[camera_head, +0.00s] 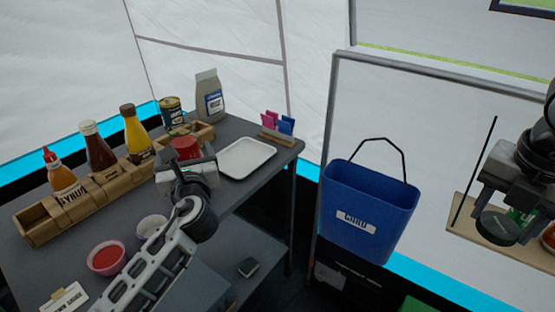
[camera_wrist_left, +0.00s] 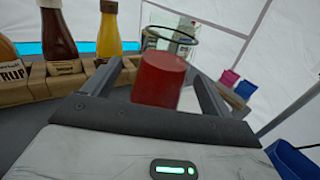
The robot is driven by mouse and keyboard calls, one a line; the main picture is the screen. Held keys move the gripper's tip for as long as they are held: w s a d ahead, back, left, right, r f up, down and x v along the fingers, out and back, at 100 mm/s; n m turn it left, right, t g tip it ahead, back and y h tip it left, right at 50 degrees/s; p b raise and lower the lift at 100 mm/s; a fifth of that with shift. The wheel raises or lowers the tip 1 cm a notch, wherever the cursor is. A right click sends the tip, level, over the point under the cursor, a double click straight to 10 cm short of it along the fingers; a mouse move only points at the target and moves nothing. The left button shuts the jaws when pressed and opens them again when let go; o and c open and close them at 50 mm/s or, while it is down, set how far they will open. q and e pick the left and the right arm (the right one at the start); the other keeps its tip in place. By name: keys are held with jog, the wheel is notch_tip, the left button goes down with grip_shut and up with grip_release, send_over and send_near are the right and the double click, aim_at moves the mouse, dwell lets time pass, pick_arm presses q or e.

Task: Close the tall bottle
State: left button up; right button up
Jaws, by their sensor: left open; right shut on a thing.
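My left gripper (camera_head: 186,170) is open over the table. In the left wrist view a red cylinder (camera_wrist_left: 160,78) stands between its fingers, with no clear contact; it also shows as a red thing (camera_head: 185,147) in the head view. My right gripper (camera_head: 503,203) is shut on a dark, round, partly see-through thing (camera_head: 495,227) at the right edge; I cannot tell what it is. Upright in the wooden rack are a syrup bottle (camera_head: 66,182) with a red tip, a brown bottle (camera_head: 98,150) and a yellow bottle (camera_head: 136,135). I cannot tell which is the tall bottle.
The wooden rack (camera_head: 40,226) lines the table's back left. A can (camera_head: 171,111), bag (camera_head: 209,97), white tray (camera_head: 246,158) and pink-blue cards (camera_head: 277,123) stand behind. A red-filled bowl (camera_head: 106,258) is in front. A blue bin (camera_head: 368,208) hangs right of the table.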

pick_arm(q)
jog(key=shift+w+r, duration=0.15)
jog(key=shift+w, duration=0.2)
jog(key=x, duration=0.4)
jog(key=shift+w+r, duration=0.25)
jog(key=shift+w, duration=0.05)
pick_arm(e)
jog(key=shift+f, duration=0.1)
pick_arm(q)
jog(key=c, duration=1.8)
jog(key=shift+r, duration=0.2)
grip_shut()
jog(key=shift+r, duration=0.15)
